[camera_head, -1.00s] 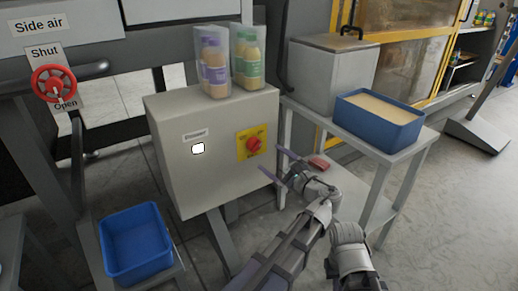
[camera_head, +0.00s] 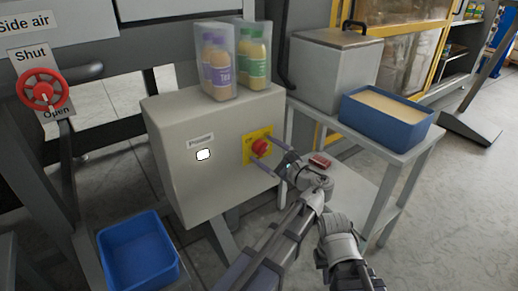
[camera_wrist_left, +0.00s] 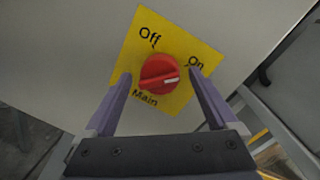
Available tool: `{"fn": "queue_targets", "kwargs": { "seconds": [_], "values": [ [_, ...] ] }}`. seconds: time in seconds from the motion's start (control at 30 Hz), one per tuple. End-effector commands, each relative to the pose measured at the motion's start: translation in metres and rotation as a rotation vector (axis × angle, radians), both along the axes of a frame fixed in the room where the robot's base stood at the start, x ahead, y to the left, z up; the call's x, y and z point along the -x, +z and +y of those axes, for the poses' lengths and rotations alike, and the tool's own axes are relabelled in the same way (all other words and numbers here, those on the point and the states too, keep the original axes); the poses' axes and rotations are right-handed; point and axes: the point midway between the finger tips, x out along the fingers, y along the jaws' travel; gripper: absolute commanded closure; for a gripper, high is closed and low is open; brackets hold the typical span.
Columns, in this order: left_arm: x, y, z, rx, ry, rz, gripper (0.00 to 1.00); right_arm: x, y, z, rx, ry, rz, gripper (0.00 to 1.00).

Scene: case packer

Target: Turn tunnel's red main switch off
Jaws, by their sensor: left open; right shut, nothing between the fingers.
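The red main switch (camera_head: 260,147) is a round knob on a yellow plate (camera_head: 249,156), on the front of a grey box (camera_head: 180,120). In the left wrist view the knob (camera_wrist_left: 159,75) has a white mark at its right side, toward the word On; Off is printed above and Main below. My left gripper (camera_head: 265,150) is open, its two purple fingers pointing at the plate. In the left wrist view the fingers (camera_wrist_left: 160,77) lie either side of the knob, with gaps visible; contact with the plate cannot be told. My right gripper's fingers are not visible.
Bottles in a clear holder (camera_head: 221,62) stand on the grey box. A white button (camera_head: 203,155) is left of the switch. A blue tray (camera_head: 385,120) sits on a side table at right. A blue bin (camera_head: 140,250) is low left; a red valve wheel (camera_head: 42,90) is far left.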

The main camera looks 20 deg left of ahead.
Motion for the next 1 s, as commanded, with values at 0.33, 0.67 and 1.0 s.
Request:
{"fn": "queue_targets", "kwargs": {
  "seconds": [0.33,0.67,1.0],
  "values": [
    [0.0002,0.0000,0.0001,0.000,0.000,0.000,0.28,0.0002,0.0000,-0.0002,0.000,0.000,0.000,1.00],
    [-0.0003,0.0003,-0.0001,0.000,-0.001,0.000,0.65,0.0002,0.0001,-0.0001,0.000,0.000,0.000,1.00],
    [-0.0008,0.0008,-0.0003,0.000,-0.002,-0.004,0.90,0.0001,0.0003,-0.0001,0.000,0.000,0.000,1.00]
  ]
}}
